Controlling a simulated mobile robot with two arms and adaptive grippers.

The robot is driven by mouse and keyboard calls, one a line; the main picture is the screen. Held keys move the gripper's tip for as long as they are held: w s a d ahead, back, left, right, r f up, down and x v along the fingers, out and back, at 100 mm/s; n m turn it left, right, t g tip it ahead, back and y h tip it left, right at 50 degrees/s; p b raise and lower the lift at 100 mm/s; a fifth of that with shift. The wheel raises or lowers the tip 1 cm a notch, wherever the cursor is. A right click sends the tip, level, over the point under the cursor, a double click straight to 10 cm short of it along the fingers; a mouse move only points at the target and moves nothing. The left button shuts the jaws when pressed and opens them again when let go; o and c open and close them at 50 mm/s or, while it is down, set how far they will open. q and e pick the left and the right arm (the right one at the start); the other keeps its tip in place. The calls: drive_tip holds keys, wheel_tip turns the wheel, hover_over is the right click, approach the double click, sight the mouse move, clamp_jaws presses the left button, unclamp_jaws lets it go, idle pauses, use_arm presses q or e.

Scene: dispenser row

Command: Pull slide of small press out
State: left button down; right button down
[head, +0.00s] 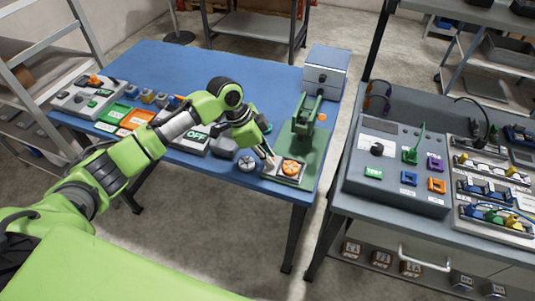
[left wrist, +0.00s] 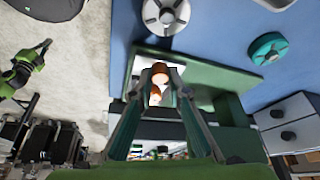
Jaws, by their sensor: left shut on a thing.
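The small press (head: 303,125) is green and stands on a green base at the front right corner of the blue table. Its slide (head: 285,176) is a light grey plate at the front, with an orange round part (head: 293,167) on it. My left gripper (head: 269,163) is at the slide's left edge. In the left wrist view my left gripper (left wrist: 157,84) has its fingers closed around a small orange-brown knob (left wrist: 158,72) at the slide. The fingers partly hide the slide there.
A grey round part (head: 246,163) lies left of the slide. A grey box (head: 325,71) stands behind the press. Control boxes and green and orange trays (head: 112,115) fill the table's left front. A second bench with a grey panel (head: 398,165) stands right, across a gap.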

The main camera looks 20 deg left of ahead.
use_arm(q)
drive_tip(key=c, duration=2)
unclamp_jaws()
drive_tip(key=shift+s+d+f, duration=0.2)
drive_tip(key=shift+s+f, duration=0.2)
drive_tip(key=shift+c, duration=0.2)
drive_tip(key=shift+o, duration=0.6)
drive_tip(key=shift+w, duration=0.1)
drive_tip(key=shift+w+r, duration=0.1)
drive_tip(key=shift+r, duration=0.1)
drive_tip(key=shift+a+r, duration=0.1)
drive_tip(key=shift+r, duration=0.2)
drive_tip(key=v, duration=1.1)
use_arm(e)
drive_tip(key=shift+s+f, duration=0.1)
drive_tip(key=shift+s, duration=0.65)
